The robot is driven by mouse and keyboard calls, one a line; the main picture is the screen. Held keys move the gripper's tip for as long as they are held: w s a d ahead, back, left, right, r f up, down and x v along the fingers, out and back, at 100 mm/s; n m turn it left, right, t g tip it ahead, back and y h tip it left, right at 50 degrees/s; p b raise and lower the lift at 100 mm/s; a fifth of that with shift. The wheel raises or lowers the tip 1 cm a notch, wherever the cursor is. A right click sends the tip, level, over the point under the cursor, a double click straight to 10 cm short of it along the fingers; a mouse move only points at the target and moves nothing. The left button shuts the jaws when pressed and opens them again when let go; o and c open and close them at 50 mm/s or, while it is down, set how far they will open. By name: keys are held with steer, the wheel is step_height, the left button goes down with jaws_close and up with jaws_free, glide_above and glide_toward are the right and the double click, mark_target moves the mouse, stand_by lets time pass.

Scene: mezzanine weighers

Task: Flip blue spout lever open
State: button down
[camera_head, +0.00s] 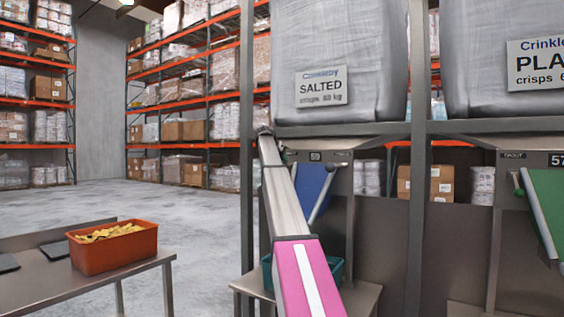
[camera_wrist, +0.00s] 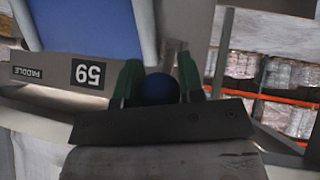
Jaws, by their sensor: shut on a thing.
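The blue spout (camera_head: 314,186) hangs under the bag marked SALTED, with a pale rod slanting across it in the head view. In the wrist view the blue spout panel (camera_wrist: 95,28) is at the upper left, beside an upside-down plate reading PADDLE and 59 (camera_wrist: 88,73). The lever's round blue knob (camera_wrist: 161,89) sits between the green fingers of my gripper (camera_wrist: 158,82), which is shut on it. Part of the lever's pale stem (camera_wrist: 174,56) shows beyond the knob.
A teal crate (camera_head: 336,269) stands below the blue spout, partly behind my arm. A second weigher with a green spout (camera_head: 547,205) stands at the right. An orange crate of crisps (camera_head: 112,252) sits on a metal table at the left. Open floor lies behind the table.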

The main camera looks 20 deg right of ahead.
steer(key=shift+d+r, duration=0.1)
steer(key=shift+r, duration=0.05)
steer(key=c, duration=0.8)
jaws_free()
steer(key=shift+o, duration=0.2)
steer(key=v, duration=1)
steer(key=shift+a+r, duration=0.25)
steer(key=shift+a, duration=0.05)
steer(key=shift+s, duration=0.15)
